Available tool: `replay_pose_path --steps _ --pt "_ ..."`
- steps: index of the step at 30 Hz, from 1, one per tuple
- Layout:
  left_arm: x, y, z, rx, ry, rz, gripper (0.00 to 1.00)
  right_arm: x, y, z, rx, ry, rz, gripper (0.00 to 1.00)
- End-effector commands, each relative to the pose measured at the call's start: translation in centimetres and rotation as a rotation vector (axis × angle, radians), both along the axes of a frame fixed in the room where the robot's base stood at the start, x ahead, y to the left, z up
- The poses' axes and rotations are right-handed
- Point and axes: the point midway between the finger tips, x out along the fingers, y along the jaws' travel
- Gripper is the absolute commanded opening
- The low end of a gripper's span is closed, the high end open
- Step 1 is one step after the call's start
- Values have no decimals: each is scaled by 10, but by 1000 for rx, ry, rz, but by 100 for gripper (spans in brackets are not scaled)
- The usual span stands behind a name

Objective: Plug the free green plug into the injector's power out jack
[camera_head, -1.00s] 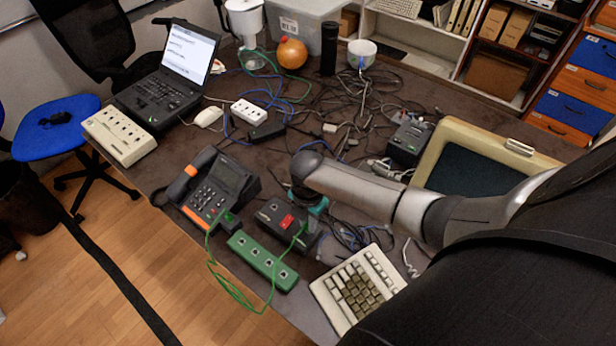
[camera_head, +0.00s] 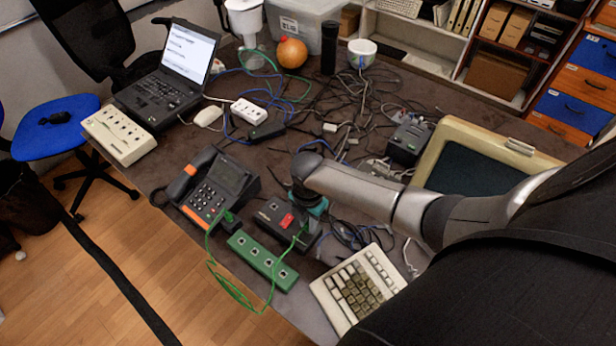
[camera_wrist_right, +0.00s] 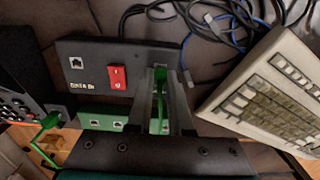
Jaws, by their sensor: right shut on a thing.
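The injector (camera_head: 278,217) is a black box with a red switch (camera_head: 287,221), lying on the table. In the right wrist view the injector (camera_wrist_right: 92,50) shows a jack (camera_wrist_right: 76,62) left of the switch, above a white label. My right gripper (camera_wrist_right: 163,84) points at the injector's face right of the switch and is shut on the green plug (camera_wrist_right: 160,80). The fingers hide most of the jack area there, so I cannot tell whether the plug is seated. My right gripper (camera_head: 308,206) also shows in the head view, at the injector's right end. My left gripper is out of view.
A green strip with several jacks (camera_head: 262,262) lies in front of the injector. The green cable (camera_head: 231,290) loops over the table's front edge. A desk phone (camera_head: 217,187) stands left, a keyboard (camera_head: 357,288) right, with loose dark cables (camera_head: 352,236) nearby.

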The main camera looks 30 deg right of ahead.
Motion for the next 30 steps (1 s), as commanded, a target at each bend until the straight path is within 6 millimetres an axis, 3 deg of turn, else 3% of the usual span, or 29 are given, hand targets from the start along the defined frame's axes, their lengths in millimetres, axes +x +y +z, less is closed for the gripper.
replay_pose_path --steps 4,5,14,23,30 --pt "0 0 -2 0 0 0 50 0 0 -3 1 0 0 0" --pt "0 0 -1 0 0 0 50 0 0 -3 1 -1 0 20" --pt "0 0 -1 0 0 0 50 0 0 -2 1 0 0 53" --pt "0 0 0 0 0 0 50 0 0 0 0 -1 0 53" --pt "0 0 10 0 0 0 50 1 0 34 -1 -4 2 53"
